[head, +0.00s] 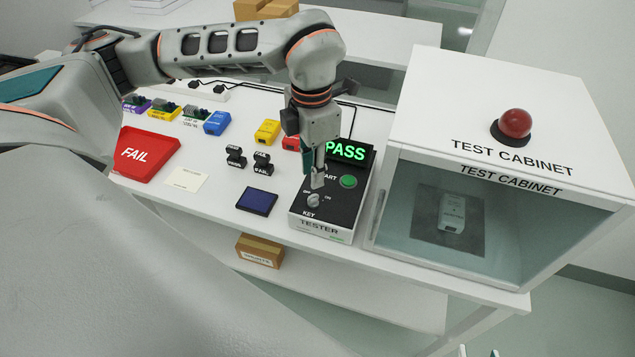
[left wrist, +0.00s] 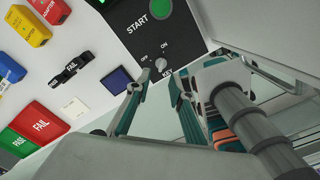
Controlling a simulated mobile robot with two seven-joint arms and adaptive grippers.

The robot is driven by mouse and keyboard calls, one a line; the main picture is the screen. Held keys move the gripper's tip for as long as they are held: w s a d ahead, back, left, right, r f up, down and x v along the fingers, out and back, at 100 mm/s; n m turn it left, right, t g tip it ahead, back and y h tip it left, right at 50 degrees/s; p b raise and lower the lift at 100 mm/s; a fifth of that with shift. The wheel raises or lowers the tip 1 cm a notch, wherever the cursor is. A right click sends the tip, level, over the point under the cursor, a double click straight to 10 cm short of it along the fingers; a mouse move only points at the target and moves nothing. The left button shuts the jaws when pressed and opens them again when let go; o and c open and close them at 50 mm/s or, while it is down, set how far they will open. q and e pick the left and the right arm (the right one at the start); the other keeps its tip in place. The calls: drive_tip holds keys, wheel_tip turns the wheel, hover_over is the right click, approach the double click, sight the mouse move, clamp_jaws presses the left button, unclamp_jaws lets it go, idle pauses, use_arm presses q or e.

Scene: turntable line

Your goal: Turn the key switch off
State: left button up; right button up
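The key switch (head: 314,201) is a small grey knob on the black top of the tester (head: 320,226), between OFF and ON marks and above the KEY label. It also shows in the left wrist view (left wrist: 161,65). I cannot tell which mark it points to. My left gripper (head: 318,183) points down just above and behind the knob. In the left wrist view its fingers (left wrist: 158,76) are apart, with the knob between and just beyond the tips. Contact cannot be told. My right gripper (head: 479,352) shows only two separated fingertips at the bottom edge.
The green START button (head: 348,181) and lit PASS display (head: 346,152) are close beside my left gripper. The white test cabinet (head: 500,215) stands right of the tester. A blue pad (head: 257,201) and black stamps (head: 262,163) lie left, with a red FAIL tray (head: 146,153) further off.

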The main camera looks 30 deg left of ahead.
sight(313, 195)
use_arm(q)
drive_tip(key=f, duration=0.3)
drive_tip(key=shift+s, duration=0.2)
wheel_tip(313, 195, down, 3)
drive_tip(key=shift+f, duration=0.35)
drive_tip(key=shift+w+f, duration=0.1)
drive_tip(key=shift+f, duration=0.05)
clamp_jaws()
use_arm(e)
drive_tip(key=shift+s+f, duration=0.35)
drive_tip(key=shift+s, duration=0.4)
